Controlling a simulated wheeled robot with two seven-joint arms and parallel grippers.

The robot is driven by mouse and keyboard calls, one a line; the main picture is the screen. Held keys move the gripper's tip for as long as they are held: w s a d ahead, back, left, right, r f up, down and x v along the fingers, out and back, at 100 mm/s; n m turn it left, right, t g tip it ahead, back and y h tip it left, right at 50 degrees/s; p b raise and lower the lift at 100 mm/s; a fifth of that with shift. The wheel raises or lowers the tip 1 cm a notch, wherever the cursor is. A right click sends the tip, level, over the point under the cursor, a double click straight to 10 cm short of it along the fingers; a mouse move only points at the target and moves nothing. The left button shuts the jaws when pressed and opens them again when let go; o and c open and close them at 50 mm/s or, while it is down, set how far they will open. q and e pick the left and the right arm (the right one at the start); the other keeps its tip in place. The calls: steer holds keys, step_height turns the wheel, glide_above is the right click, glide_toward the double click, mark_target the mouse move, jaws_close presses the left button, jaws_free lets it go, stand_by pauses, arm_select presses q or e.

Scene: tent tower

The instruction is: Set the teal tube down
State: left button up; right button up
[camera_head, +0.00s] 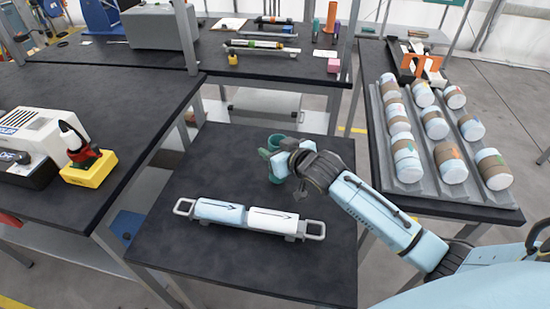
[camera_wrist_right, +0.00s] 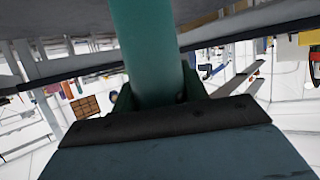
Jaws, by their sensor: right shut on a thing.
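The teal tube (camera_head: 276,170) is at the end of my right gripper (camera_head: 285,155), over the far middle part of the small dark table (camera_head: 180,245). In the right wrist view the tube (camera_wrist_right: 147,45) runs up the picture from between the fingers, and my right gripper (camera_wrist_right: 155,95) is shut on it. The gripper partly hides the tube in the head view. I cannot tell whether the tube touches the table top. My left gripper is not in view.
A metal holder (camera_head: 315,230) with a blue and a white cylinder lies nearer on the same table. A grey rack (camera_head: 400,190) of several banded cylinders stands on the right table. A yellow block (camera_head: 88,170) sits on the left table. The small table's left and front parts are bare.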

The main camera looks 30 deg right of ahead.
step_height(320, 180, down, 2)
steer(key=shift+f, duration=0.25)
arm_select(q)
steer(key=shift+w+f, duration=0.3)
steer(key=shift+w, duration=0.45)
arm_select(e)
steer(key=shift+r, duration=0.1)
steer(key=o, duration=0.7)
steer(key=shift+f, duration=0.2)
steer(key=o, duration=0.3)
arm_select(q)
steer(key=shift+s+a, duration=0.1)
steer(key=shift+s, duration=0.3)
arm_select(e)
steer(key=shift+o, duration=0.2)
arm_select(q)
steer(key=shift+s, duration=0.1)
arm_select(e)
steer(key=shift+r, duration=0.1)
